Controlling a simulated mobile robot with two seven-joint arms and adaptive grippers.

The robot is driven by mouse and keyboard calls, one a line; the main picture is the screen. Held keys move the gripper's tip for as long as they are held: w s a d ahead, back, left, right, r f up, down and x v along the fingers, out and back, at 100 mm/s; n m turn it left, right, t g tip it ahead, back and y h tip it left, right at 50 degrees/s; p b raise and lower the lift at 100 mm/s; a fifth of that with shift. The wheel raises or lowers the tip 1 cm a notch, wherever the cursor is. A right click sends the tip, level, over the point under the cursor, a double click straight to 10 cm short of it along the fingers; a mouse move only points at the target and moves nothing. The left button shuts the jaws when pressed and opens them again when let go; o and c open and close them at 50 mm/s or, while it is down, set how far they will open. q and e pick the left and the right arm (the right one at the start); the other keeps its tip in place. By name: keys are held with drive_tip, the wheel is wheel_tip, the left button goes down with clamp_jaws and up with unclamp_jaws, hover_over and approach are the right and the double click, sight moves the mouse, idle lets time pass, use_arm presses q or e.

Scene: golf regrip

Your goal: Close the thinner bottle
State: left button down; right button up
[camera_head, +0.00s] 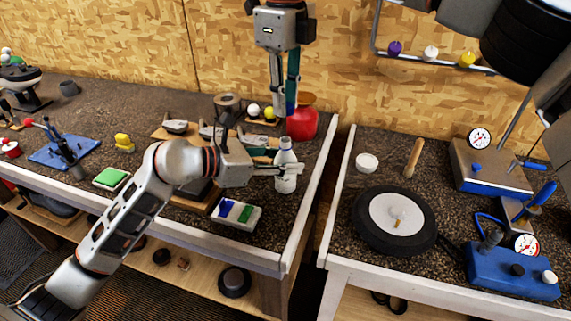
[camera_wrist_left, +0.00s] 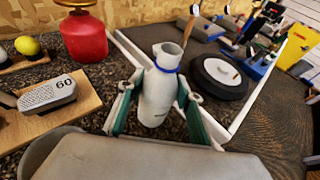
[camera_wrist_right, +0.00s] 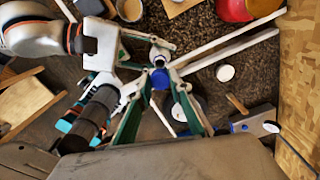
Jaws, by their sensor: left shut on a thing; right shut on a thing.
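A slim white bottle (camera_head: 286,181) stands upright near the right end of the left bench. My left gripper (camera_head: 283,171) is shut around its body from the side. In the left wrist view the bottle (camera_wrist_left: 157,95) has an uncapped mouth and a blue ring at its neck. My right gripper (camera_head: 285,108) points down above and behind the bottle, apart from it. In the right wrist view it is shut on a blue cap (camera_wrist_right: 160,78). The bottle's top (camera_wrist_right: 160,53) shows just beyond the cap there.
A red canister (camera_head: 303,122) stands behind the bottle, near the wall. A white box with blue and green patches (camera_head: 235,213) lies in front. A gap separates this bench from the right bench, which holds a wheel (camera_head: 371,232) and a small white tub (camera_head: 367,162).

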hover_over(285, 140)
drive_tip(key=shift+w+f, duration=0.1)
drive_tip(key=shift+f, duration=2.35)
drive_tip(key=shift+f, duration=0.1)
drive_tip(key=shift+f, duration=0.75)
drive_tip(key=shift+f, duration=0.6)
